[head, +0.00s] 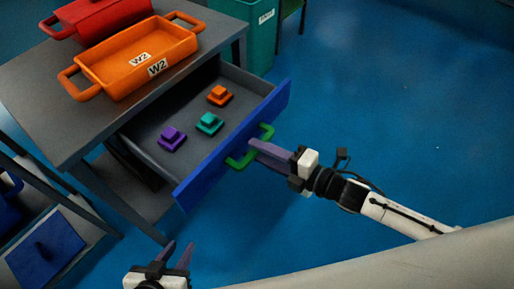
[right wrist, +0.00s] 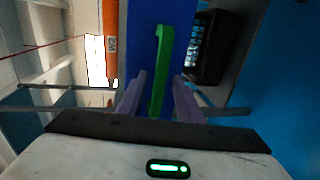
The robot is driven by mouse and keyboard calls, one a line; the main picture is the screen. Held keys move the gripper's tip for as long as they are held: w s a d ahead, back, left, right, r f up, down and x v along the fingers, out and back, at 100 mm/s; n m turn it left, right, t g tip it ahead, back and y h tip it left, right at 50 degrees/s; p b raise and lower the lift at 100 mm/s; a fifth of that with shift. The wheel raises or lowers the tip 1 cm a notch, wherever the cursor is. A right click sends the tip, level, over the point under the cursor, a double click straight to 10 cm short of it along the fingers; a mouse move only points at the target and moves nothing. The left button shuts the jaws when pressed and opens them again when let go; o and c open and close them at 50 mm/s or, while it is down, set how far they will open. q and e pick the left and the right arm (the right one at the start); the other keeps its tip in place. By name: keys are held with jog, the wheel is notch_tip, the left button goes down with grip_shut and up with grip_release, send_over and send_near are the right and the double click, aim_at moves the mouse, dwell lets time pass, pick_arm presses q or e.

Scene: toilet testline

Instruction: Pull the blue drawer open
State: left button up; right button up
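The blue drawer (head: 236,143) is pulled out from the grey table, and its inside shows. Its green handle (head: 236,163) is on the blue front; it also shows in the right wrist view (right wrist: 159,75). My right gripper (head: 257,146) is at the handle; in the right wrist view its purple fingers (right wrist: 160,92) flank the handle, with narrow blue gaps beside it. Whether either finger touches the handle is hard to tell. My left gripper (head: 178,254) is open and empty at the bottom, apart from the drawer.
In the drawer sit a purple (head: 172,138), a teal (head: 209,123) and an orange block (head: 219,96). An orange tray (head: 120,75) and a red container (head: 95,18) stand on the table (head: 38,95). A teal bin (head: 262,40) is behind. The blue floor at right is clear.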

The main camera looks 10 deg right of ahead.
jog(key=v, duration=0.8)
jog(key=shift+s+d, duration=0.1)
jog(key=shift+s, duration=0.05)
jog(key=s+f+m+g+h, duration=0.1)
jog(key=s+f+m+h, duration=0.3)
jog(key=m, duration=0.8)
jog(key=s+d+f+m+g+h+p, duration=0.1)
jog(key=s+f+m+h, duration=0.3)
jog(key=s+f+m, duration=0.3)
jog(key=f+m, duration=0.1)
jog(key=m, duration=0.4)
jog(key=shift+s+f+g, duration=0.25)
jog(key=shift+f+g, duration=0.15)
